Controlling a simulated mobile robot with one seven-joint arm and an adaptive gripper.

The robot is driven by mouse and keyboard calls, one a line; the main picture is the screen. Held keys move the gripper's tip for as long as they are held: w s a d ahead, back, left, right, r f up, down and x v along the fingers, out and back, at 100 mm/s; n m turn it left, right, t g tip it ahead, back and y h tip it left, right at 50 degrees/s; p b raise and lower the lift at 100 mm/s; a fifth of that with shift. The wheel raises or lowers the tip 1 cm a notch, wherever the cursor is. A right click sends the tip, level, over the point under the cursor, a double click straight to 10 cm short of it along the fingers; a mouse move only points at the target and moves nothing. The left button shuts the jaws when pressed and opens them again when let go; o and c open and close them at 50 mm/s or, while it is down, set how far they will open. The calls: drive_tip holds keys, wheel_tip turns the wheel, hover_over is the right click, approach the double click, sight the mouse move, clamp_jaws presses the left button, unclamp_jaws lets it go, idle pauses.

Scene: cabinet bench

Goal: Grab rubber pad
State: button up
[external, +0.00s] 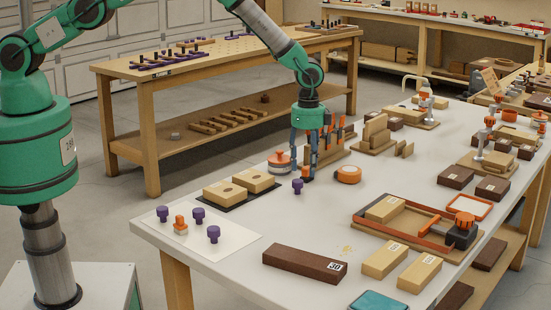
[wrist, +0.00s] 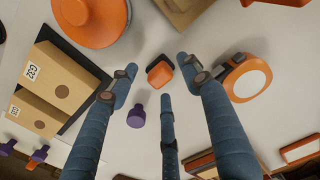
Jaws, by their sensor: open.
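My gripper (external: 303,166) points down over the bench, its blue-grey fingers spread and empty. In the wrist view my gripper (wrist: 157,74) has a small orange-and-black block (wrist: 160,72) between and below its fingertips, apart from them. This block may be the rubber pad; I cannot tell for certain. A purple knob (wrist: 136,112) stands close by, also visible in the external view (external: 298,186). A thin black mat (wrist: 92,82) lies under two labelled wooden blocks; it shows in the external view (external: 232,208) too.
A large orange disc (external: 280,162) and a round orange-and-white item (external: 348,174) flank my gripper. A wooden rack (external: 322,155) stands just behind. A dark brown bar (external: 304,263) and a framed tray (external: 362,217) lie nearer the front. The bench between is clear.

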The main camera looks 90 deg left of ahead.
sight(307, 167)
drive_tip(key=shift+c, duration=0.5)
clamp_jaws()
drive_tip(key=shift+r, duration=0.2)
wheel_tip(307, 167, up, 10)
drive_tip(key=shift+f, duration=0.2)
idle(0.3)
idle(0.5)
